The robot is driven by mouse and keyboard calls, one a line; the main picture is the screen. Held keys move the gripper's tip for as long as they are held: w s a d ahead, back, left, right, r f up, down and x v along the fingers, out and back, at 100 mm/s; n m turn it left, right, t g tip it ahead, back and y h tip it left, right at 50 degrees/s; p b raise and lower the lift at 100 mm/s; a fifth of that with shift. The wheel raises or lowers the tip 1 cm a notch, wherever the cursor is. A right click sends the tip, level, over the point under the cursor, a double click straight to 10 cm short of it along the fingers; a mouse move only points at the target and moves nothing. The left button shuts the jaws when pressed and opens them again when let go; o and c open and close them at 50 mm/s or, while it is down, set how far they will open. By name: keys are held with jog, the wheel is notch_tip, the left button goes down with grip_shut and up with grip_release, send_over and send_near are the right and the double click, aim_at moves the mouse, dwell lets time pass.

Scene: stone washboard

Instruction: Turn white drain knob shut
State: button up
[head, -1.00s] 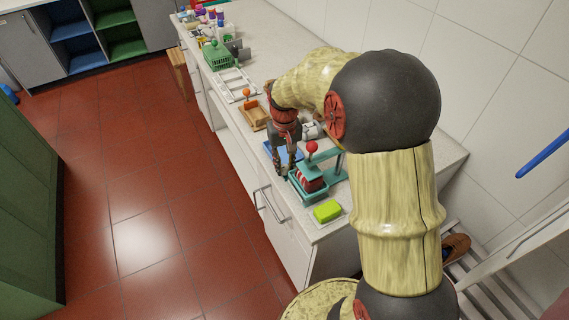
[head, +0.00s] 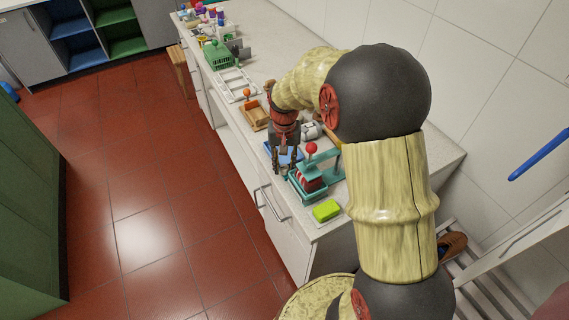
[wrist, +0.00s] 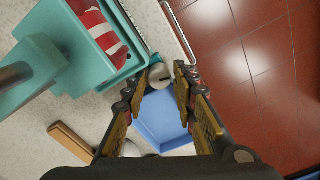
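A small round whitish-grey knob (wrist: 159,75), which looks like the drain knob, shows in the wrist view at the near edge of a blue tray (wrist: 160,118). A dark line crosses its face. My gripper (wrist: 162,74) is open, with one finger on each side of the knob. I cannot tell whether either finger touches it. In the head view, my gripper (head: 286,171) points down over the blue tray (head: 270,149), beside the teal stand, and the knob is too small or hidden to make out there.
A teal stand (head: 339,174) with a red ball and a red-and-white item is close to my gripper's right. A yellow-green block (head: 326,210) lies at the counter's near end. A wooden tray (head: 254,116) and white rack (head: 236,85) lie farther back. The counter's front edge is close.

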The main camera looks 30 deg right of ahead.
jog(key=shift+o, duration=1.2)
